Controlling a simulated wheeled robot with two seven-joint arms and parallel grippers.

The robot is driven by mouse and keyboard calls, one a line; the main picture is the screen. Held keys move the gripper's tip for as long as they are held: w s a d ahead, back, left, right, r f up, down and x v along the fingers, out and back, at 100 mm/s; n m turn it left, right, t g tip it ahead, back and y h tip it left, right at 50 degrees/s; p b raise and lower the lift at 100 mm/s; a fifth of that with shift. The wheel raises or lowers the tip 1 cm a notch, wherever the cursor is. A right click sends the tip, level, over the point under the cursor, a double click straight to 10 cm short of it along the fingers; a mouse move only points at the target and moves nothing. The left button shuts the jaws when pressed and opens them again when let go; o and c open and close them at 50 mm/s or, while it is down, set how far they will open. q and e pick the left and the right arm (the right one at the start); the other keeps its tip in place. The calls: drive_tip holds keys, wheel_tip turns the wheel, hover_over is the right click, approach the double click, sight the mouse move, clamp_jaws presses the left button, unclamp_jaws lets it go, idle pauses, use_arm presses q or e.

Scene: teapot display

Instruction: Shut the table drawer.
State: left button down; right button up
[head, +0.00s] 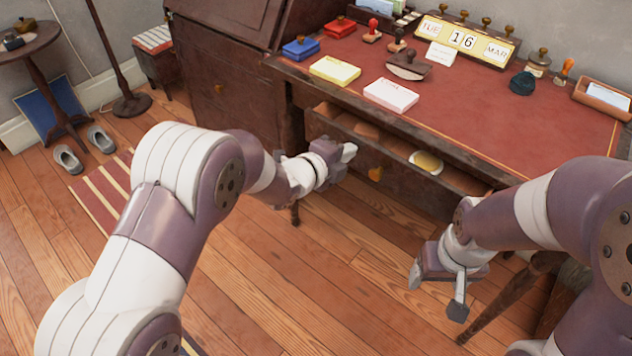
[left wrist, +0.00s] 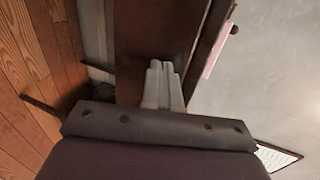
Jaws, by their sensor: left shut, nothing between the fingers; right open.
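The table drawer (head: 408,188) stands pulled out below the red-topped desk (head: 455,120), its inside visible from above. Its dark wooden front carries a brass knob (head: 375,174). My left gripper (head: 349,152) is shut and empty at the left part of the drawer front, left of the knob. I cannot tell whether it touches the wood. In the left wrist view its closed fingers (left wrist: 164,85) point at a dark wooden panel. My right gripper (head: 436,293) is open and empty, low over the floor in front of the desk. My right forearm hides the drawer's right end.
The drawer holds a yellow-and-white round item (head: 426,162) and brown pieces. Yellow (head: 335,71) and pink (head: 391,95) note pads lie near the desk's front edge, with stamps and a calendar (head: 466,40) behind. The wooden floor (head: 310,270) between my arms is clear.

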use_arm(q)
drive_tip(key=w+d, duration=0.1)
drive_tip(key=w, duration=0.1)
drive_tip(key=w+d, duration=0.2)
drive_tip(key=w, duration=0.1)
drive_tip(key=w+d+b, duration=0.1)
drive_tip(key=w+d, duration=0.1)
drive_tip(key=shift+w+d, duration=0.2)
drive_tip(key=shift+w, duration=0.05)
drive_tip(key=shift+r, duration=0.2)
drive_tip(key=shift+w+r, duration=0.1)
